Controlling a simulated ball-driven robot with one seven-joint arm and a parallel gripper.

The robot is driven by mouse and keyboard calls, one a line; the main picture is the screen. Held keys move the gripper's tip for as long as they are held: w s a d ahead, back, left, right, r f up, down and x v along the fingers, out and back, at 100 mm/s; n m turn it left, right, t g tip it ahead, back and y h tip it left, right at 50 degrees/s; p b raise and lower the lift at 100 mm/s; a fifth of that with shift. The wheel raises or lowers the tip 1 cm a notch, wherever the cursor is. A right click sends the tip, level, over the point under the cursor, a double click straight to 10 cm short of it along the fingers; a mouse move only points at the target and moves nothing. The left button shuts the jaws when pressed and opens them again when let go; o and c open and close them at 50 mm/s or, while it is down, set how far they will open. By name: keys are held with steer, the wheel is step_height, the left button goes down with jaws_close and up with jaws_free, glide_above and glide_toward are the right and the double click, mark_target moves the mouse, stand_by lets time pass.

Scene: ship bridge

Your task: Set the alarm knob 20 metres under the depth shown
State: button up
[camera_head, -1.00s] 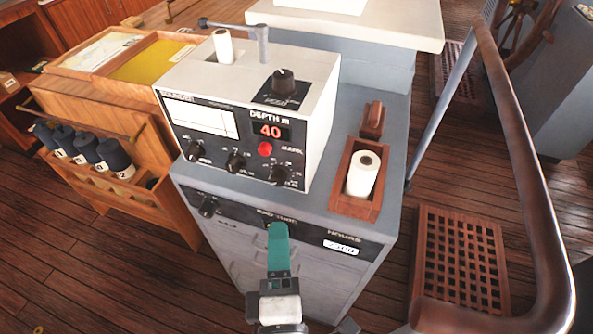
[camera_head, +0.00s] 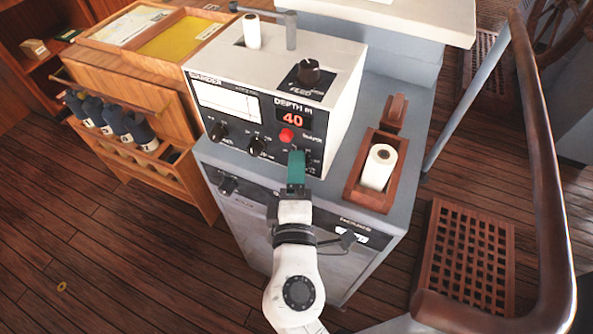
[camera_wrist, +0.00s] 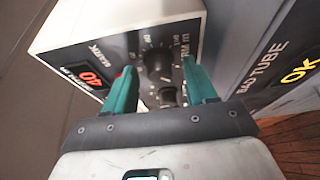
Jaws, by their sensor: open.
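The white echo sounder's red depth display (camera_head: 293,116) reads 40; it also shows in the wrist view (camera_wrist: 92,78). The black alarm knob (camera_wrist: 158,65) is at the panel's lower right, beside a partly hidden "...RM m" label. In the head view, my gripper (camera_head: 296,160) largely hides this knob. In the wrist view, the green fingers of my gripper (camera_wrist: 163,82) are open, one on each side of the knob's line, with no visible contact. The knob's pointer setting is not clear.
Other knobs sit left of it, including a middle knob (camera_head: 257,146) and a left knob (camera_head: 218,132). A red button (camera_head: 286,135) is above. A wooden tray (camera_head: 352,187) with a paper roll stands to the right. A brown handrail (camera_head: 545,170) curves along the right.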

jaws_close()
steer(key=shift+f, duration=0.1)
stand_by(0.4)
steer(key=shift+f+b, duration=0.15)
steer(key=shift+b, duration=0.6)
steer(key=m+t+h+b, duration=0.1)
steer(key=m+b, duration=0.2)
steer(key=b, duration=0.5)
steer(key=m+t+h+b, duration=0.1)
steer(key=m+b, duration=0.3)
steer(key=b, duration=0.4)
steer(key=m+t+b, duration=0.1)
steer(key=m+b, duration=0.3)
steer(key=b, duration=0.4)
steer(key=shift+a+f+h, duration=0.2)
steer(key=shift+f+h, duration=0.2)
steer(key=shift+r+m+b, duration=0.15)
steer(key=shift+m+b, duration=0.45)
steer(key=shift+b, duration=0.15)
